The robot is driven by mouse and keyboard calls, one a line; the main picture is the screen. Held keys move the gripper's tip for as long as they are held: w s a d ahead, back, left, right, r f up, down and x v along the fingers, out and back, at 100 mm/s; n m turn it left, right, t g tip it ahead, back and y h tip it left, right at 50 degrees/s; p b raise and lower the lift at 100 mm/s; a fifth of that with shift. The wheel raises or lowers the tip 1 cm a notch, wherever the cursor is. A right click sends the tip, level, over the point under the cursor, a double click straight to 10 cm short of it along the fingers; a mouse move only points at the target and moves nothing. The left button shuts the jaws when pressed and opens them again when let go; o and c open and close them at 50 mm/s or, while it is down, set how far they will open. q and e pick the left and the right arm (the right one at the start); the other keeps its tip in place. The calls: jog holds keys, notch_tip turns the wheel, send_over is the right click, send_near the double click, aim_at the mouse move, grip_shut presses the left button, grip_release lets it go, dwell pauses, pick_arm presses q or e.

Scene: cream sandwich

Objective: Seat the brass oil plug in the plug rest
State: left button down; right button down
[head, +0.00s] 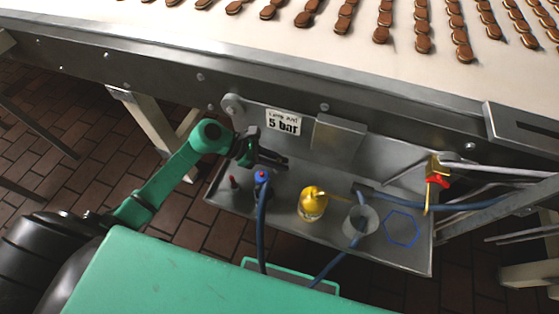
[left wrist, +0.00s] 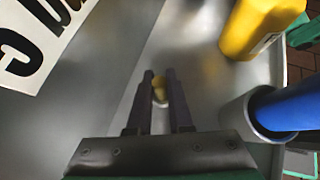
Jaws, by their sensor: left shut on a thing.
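My left gripper (head: 284,163) reaches in over the back left of the grey metal tray, below the "5 bar" label. In the left wrist view its two dark fingers (left wrist: 160,74) are shut on a small yellowish piece, the brass oil plug (left wrist: 159,86). The fingers cover most of the plug, and it cannot be made out in the head view. A pale rim shows just under the plug; I cannot tell whether it is part of the plug or of something below. I cannot identify the plug rest. My right gripper is out of view.
A brass valve (head: 434,168) hangs at right. The conveyor lies above.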

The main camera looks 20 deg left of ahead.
pick_arm(q)
jog(key=shift+f+b, duration=0.2)
jog(key=shift+b, duration=0.15)
jog(key=c, duration=0.8)
grip_release()
jog(key=shift+r, duration=0.1)
jog(key=shift+r+p, duration=0.3)
jog(key=shift+p, duration=0.15)
jog(key=shift+s+a+r, duration=0.1)
jog(key=shift+a, duration=0.25)
jog(key=v, duration=1.1)
jog(key=shift+b, duration=0.4)
jog(key=shift+a, duration=0.1)
